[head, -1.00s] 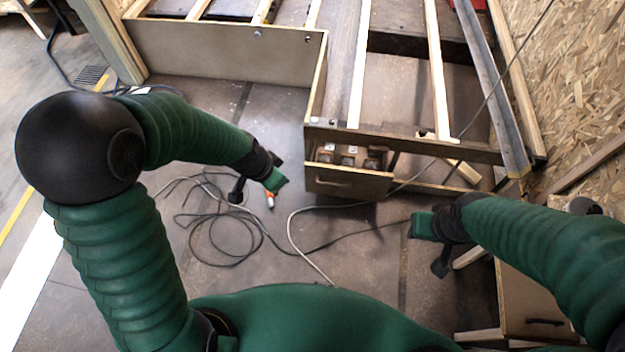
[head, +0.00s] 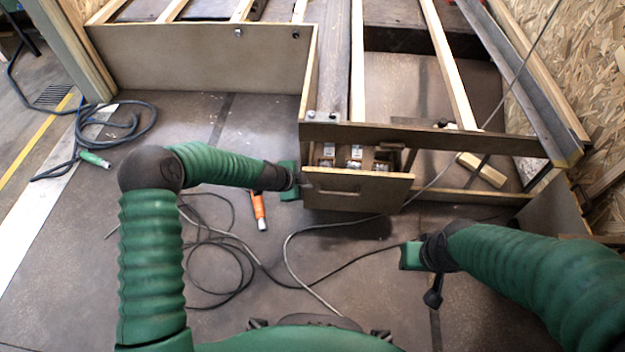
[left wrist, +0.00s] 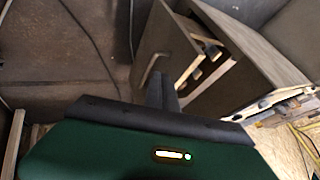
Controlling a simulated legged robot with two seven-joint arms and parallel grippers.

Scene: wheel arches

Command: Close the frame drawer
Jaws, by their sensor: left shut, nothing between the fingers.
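The frame drawer (head: 358,188) sticks out of the wooden frame (head: 425,137), partly open, with several small blocks inside. Its front panel has a handle. The drawer front (left wrist: 151,38) and its handle (left wrist: 150,70) also show in the left wrist view. My left gripper (head: 299,182) is at the left edge of the drawer front; I cannot tell if it touches. In the left wrist view its dark fingers (left wrist: 161,92) are together and empty, just beside the handle. My right gripper (head: 408,256) is below and right of the drawer, apart from it; its fingers are not clear.
Loose cables (head: 235,262) lie on the floor in front of the frame. An orange tool (head: 259,211) lies near my left gripper. A coiled hose (head: 125,125) lies at the left. A chipboard wall (head: 570,90) bounds the right side.

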